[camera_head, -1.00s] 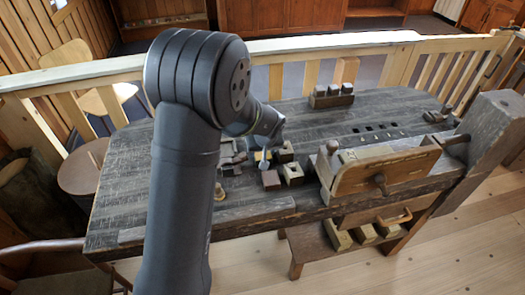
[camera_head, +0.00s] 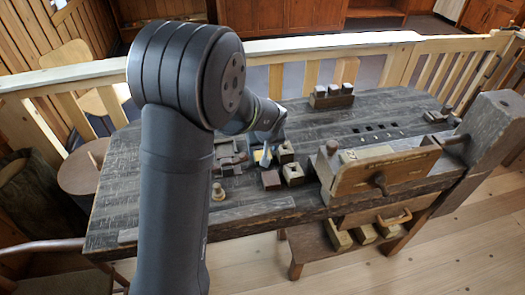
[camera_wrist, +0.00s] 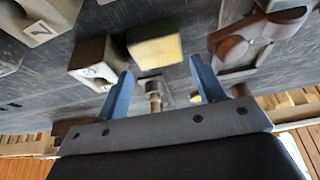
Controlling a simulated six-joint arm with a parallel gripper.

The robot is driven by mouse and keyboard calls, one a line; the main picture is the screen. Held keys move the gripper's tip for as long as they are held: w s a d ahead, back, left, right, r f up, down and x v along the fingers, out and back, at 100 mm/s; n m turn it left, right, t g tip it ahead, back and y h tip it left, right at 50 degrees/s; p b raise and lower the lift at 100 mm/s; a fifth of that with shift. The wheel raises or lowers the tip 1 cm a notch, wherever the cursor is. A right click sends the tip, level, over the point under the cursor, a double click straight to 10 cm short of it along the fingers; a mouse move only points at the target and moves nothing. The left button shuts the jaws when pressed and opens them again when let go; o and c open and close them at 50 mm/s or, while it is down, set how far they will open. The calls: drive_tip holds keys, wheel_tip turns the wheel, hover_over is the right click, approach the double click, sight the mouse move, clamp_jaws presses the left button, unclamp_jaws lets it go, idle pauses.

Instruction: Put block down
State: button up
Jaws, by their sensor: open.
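A block with a yellow face (camera_wrist: 155,49) is just beyond my fingertips in the wrist view, blurred and apart from both fingers. A patch of its yellow shows beside the gripper in the head view (camera_head: 258,156). My gripper (camera_wrist: 160,66) has two blue fingers spread apart with nothing held between them. In the head view my gripper (camera_head: 266,158) is low over the dark workbench (camera_head: 125,180), among the blocks. A brown block with a white mark (camera_wrist: 97,62) is beside the yellow-faced one in the wrist view.
Several other blocks stand close by, including a dark one (camera_head: 270,180) and a lighter-topped one (camera_head: 293,174). A small turned piece (camera_head: 218,192) stands to the left. A wooden vise (camera_head: 380,172) is at the right. The left of the bench is clear.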

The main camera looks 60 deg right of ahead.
sight(262, 153)
drive_tip(key=v, duration=0.9)
drive_tip(key=shift+f, duration=0.1)
drive_tip(key=x, duration=1.2)
drive_tip(key=shift+r, duration=1.4)
